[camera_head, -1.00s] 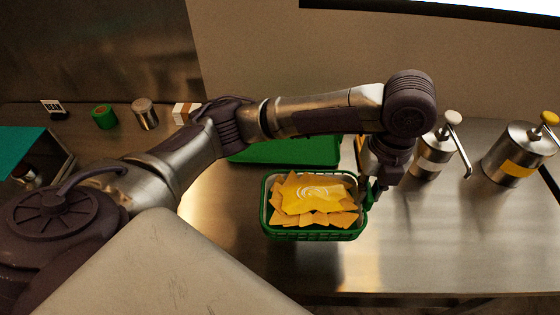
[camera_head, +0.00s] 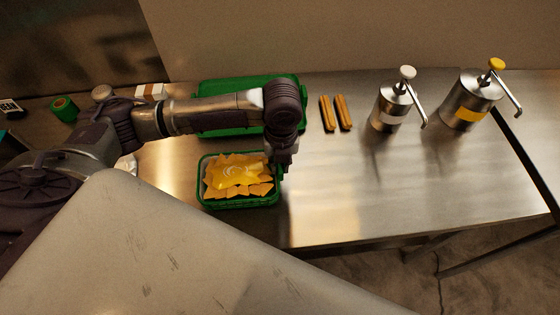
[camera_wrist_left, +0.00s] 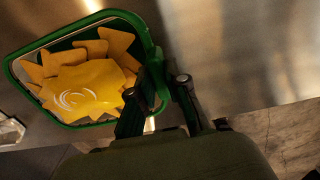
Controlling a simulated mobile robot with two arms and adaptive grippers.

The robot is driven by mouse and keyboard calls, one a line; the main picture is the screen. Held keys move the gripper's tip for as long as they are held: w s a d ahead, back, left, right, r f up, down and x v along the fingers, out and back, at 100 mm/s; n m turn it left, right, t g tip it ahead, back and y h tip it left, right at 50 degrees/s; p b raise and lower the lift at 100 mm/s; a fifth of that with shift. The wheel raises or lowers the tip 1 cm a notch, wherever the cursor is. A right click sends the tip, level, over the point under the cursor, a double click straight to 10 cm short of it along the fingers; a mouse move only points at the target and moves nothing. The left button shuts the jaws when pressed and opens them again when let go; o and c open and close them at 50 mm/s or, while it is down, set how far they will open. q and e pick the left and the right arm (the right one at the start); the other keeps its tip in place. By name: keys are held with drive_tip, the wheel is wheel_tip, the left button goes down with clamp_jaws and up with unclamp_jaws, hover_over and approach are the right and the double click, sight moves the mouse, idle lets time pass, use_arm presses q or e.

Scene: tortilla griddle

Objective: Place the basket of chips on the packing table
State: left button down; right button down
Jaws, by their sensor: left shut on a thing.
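The basket also shows in the left wrist view (camera_wrist_left: 24,86), upright. My left gripper (camera_head: 277,172) is at the basket's right end. In the left wrist view my left gripper (camera_wrist_left: 160,92) is shut on the basket's rim. I cannot tell whether the basket's bottom touches the table. My right gripper is not in view.
A green tray (camera_head: 215,90) lies behind my left arm. Two brown sticks (camera_head: 335,113) lie beside it. Two steel pump dispensers (camera_head: 391,105) (camera_head: 468,103) stand at the right. A green roll (camera_head: 63,108) is at far left. The table's front right is clear.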

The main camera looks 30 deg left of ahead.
use_arm(q)
drive_tip(key=shift+f, duration=0.35)
drive_tip(key=c, duration=1.2)
unclamp_jaws()
drive_tip(key=shift+o, duration=0.2)
wheel_tip(320, 180, up, 12)
drive_tip(key=b, duration=0.2)
drive_tip(key=shift+d, duration=0.1)
